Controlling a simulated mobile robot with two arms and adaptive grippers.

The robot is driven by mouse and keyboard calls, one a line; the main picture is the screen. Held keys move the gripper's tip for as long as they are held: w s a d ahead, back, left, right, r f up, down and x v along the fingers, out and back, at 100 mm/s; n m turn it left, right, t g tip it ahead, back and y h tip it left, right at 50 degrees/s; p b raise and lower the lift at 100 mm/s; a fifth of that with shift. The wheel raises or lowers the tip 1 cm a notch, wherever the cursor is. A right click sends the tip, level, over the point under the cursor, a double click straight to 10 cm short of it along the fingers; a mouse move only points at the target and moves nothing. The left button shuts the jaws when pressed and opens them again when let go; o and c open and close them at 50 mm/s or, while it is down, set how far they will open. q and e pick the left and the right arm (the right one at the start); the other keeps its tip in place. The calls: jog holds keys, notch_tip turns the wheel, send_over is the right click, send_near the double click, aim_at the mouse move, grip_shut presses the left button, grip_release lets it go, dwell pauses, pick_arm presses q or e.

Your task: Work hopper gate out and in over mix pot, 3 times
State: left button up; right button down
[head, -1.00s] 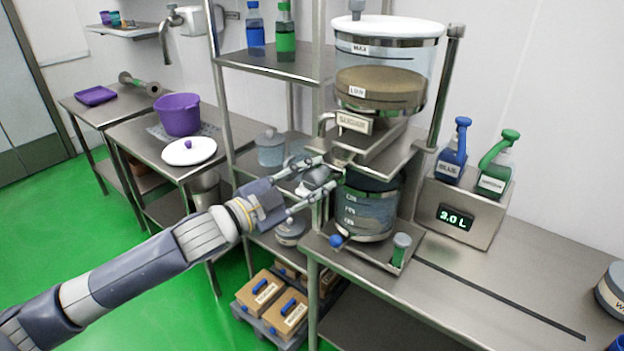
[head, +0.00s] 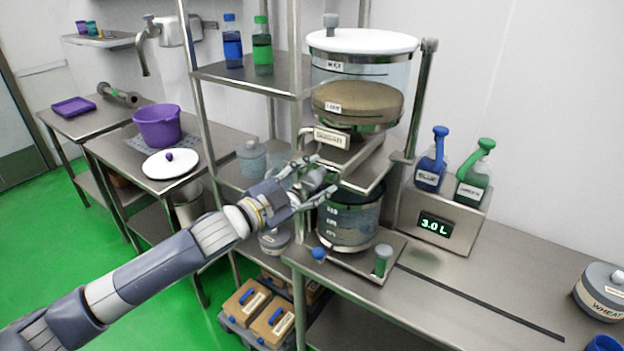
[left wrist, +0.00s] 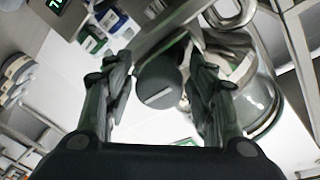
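The sugar hopper (head: 358,103) is a clear drum with a white lid and brown contents, standing over the metal gate housing (head: 372,172). The clear mix pot (head: 350,222) with scale marks sits right below on the bench. My left gripper (head: 327,176) is at the left side of the housing, above the pot's left rim, fingers apart. In the left wrist view, a dark round knob (left wrist: 158,86) with a pale line lies between the open fingers (left wrist: 160,75). I cannot tell whether either finger touches it. The gate plate is not clearly visible. My right gripper is not in view.
A scale box (head: 436,228) reading 3.0 L stands right of the pot, with blue and green pump bottles on it. A steel shelf rack (head: 262,78) stands close behind my left arm. The bench at right is mostly clear up to a wheat tub (head: 601,290).

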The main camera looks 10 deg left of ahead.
pick_arm(q)
jog(key=shift+s+a, duration=0.25)
jog(key=shift+s, duration=0.05)
jog(key=v, duration=1.1)
jog(key=shift+s+a, duration=0.1)
jog(key=shift+s, duration=0.05)
dwell(0.4)
jog(key=shift+f, duration=0.1)
dwell(0.5)
